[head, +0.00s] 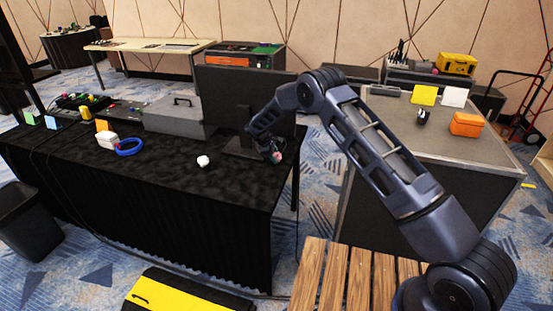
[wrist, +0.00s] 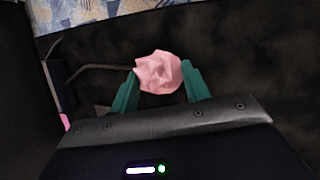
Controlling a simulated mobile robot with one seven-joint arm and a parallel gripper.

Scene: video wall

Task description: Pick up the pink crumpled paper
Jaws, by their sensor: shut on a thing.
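The pink crumpled paper (wrist: 158,72) sits between the two green fingertips of my gripper (wrist: 157,90) in the wrist view. The fingers are shut on it from both sides. In the head view my gripper (head: 276,153) is at the right end of the black-draped table (head: 190,195), next to the monitor, with a small bit of the pink paper (head: 278,157) showing. I cannot tell whether the paper is touching the cloth or held above it.
A black monitor (head: 228,95) stands right by my gripper. A white crumpled ball (head: 203,161), a blue tape roll (head: 129,147) and a grey case (head: 175,118) are on the same table. A grey-topped cabinet (head: 455,145) stands to the right. The table's front middle is mostly clear.

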